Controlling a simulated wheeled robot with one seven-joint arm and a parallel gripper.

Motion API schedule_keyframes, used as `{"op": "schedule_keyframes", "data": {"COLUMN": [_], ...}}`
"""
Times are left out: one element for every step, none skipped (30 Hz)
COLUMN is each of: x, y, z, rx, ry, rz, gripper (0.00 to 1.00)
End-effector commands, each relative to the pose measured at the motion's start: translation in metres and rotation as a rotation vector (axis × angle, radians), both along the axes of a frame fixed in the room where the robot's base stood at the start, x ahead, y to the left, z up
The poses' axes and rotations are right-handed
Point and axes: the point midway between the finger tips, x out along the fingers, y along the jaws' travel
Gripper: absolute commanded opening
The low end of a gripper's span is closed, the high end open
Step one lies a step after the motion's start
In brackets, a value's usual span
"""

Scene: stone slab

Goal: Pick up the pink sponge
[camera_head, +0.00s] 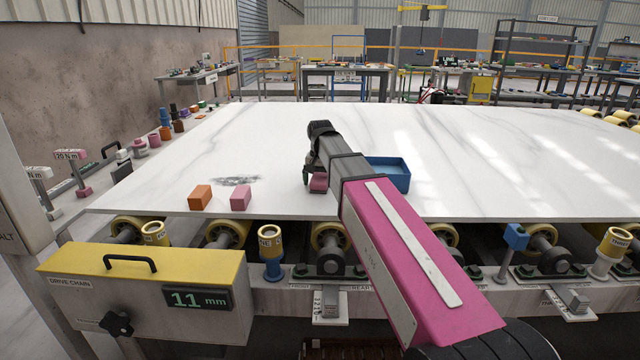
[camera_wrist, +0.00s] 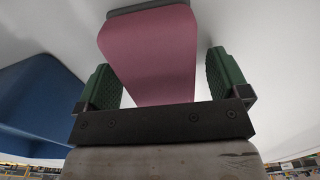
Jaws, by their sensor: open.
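The pink sponge (camera_wrist: 150,50) fills the middle of the wrist view, with a grey strip at its far end. My gripper (camera_wrist: 162,78) is open, with one green finger on each side of the sponge and a small gap visible beside them. In the head view the sponge (camera_head: 319,182) shows as a small pink patch at my gripper (camera_head: 312,176), low over the white stone slab (camera_head: 460,150). The arm hides part of it. I cannot tell whether the sponge touches the slab.
A blue tray (camera_head: 390,175) stands on the slab just right of my gripper; its wall also fills the left of the wrist view (camera_wrist: 40,100). An orange block (camera_head: 200,198) and a pink block (camera_head: 241,199) lie left, near the front edge.

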Motion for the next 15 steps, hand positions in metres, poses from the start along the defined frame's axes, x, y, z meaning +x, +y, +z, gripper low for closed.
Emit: {"op": "schedule_keyframes", "data": {"x": [-0.0001,-0.0001,0.0000,0.0000,0.0000,0.0000,0.0000,0.0000,0.0000,0.0000,0.0000,0.0000,0.0000,0.0000,0.0000], "y": [0.0000,0.0001,0.0001,0.0001,0.0001,0.0001,0.0001,0.0001,0.0001,0.0001,0.0001,0.0001,0.0001,0.0001,0.0001], "z": [-0.0016,-0.0018,-0.0017,-0.0015,-0.0014,-0.0014,-0.0014,-0.0013,-0.0013,-0.0013,-0.0012,-0.0012,-0.0012,-0.0012,-0.0012], "rx": [0.000,0.000,0.000,0.000,0.000,0.000,0.000,0.000,0.000,0.000,0.000,0.000,0.000,0.000,0.000], "ry": [0.000,0.000,0.000,0.000,0.000,0.000,0.000,0.000,0.000,0.000,0.000,0.000,0.000,0.000,0.000], "rz": [0.000,0.000,0.000,0.000,0.000,0.000,0.000,0.000,0.000,0.000,0.000,0.000,0.000,0.000,0.000], "gripper": [0.94,0.94,0.94,0.94,0.94,0.94,0.90,0.81,0.68,0.58,0.48,0.41,0.41,0.41,0.41]}}
